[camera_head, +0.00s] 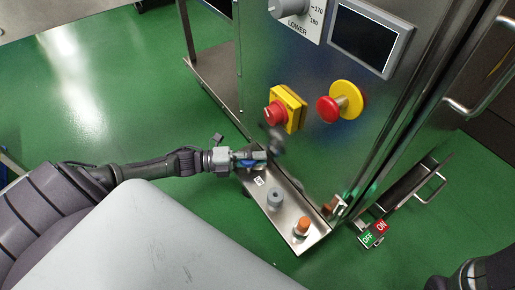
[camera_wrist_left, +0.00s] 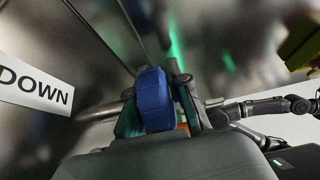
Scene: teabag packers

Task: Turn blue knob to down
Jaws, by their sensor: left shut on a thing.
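The blue knob (camera_wrist_left: 154,98) stands between the two fingers of my left gripper (camera_wrist_left: 160,112) in the left wrist view. A white label reading DOWN (camera_wrist_left: 36,88) is to its left. In the head view my left gripper (camera_head: 258,158) reaches in from the left over the far end of the metal control panel (camera_head: 262,203). It is shut on the blue knob, and only a little blue (camera_head: 247,163) shows beside the fingers. The knob's pointing direction is hard to tell. My right gripper does not show clearly; only a dark arm part is at the lower right.
A grey knob (camera_head: 274,199) and an orange knob (camera_head: 302,226) sit nearer on the same panel. Green floor lies open at left.

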